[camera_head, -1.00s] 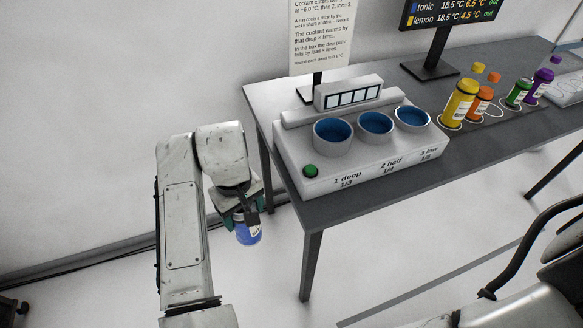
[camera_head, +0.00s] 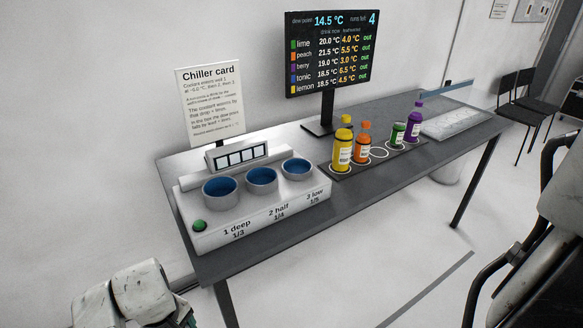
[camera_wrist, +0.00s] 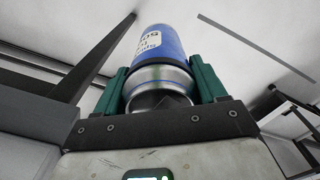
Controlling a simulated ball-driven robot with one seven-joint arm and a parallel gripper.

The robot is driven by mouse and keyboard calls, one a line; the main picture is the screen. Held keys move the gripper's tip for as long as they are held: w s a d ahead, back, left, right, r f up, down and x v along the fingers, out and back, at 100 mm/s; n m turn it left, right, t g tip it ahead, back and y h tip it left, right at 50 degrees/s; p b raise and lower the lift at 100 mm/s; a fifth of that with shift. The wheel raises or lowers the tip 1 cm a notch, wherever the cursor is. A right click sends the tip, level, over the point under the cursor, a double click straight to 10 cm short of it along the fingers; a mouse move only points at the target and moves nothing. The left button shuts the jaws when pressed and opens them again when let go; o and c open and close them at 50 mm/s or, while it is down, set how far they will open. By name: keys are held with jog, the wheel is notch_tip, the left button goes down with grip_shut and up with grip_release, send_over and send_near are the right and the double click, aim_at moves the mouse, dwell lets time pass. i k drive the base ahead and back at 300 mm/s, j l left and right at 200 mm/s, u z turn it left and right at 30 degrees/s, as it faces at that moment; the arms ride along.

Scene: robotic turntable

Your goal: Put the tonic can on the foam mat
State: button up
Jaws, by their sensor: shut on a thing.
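The blue tonic can (camera_wrist: 160,45) with a white label and silver end is in the wrist view. My gripper (camera_wrist: 160,78) is shut on it, with a green finger pad on each side.
The grey table (camera_head: 385,195) holds a chiller (camera_head: 255,215) with three blue-lined wells and a green button. Yellow (camera_head: 342,150), orange (camera_head: 362,147), green (camera_head: 397,138) and purple (camera_head: 413,125) bottles stand left of the slab. A screen (camera_head: 332,55) stands behind.

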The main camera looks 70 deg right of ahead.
aim_at(378, 152)
jog(key=k+z, duration=0.3)
jog(key=z, duration=0.15)
jog(key=k+l+z, duration=0.15)
jog(key=k+z, duration=0.15)
jog(key=z, duration=0.2)
jog(key=i+j+z, duration=0.1)
jog(key=z, duration=0.35)
jog(key=j+z, duration=0.3)
jog(key=z, duration=0.15)
jog(key=j+z, duration=0.25)
jog(key=z, duration=0.2)
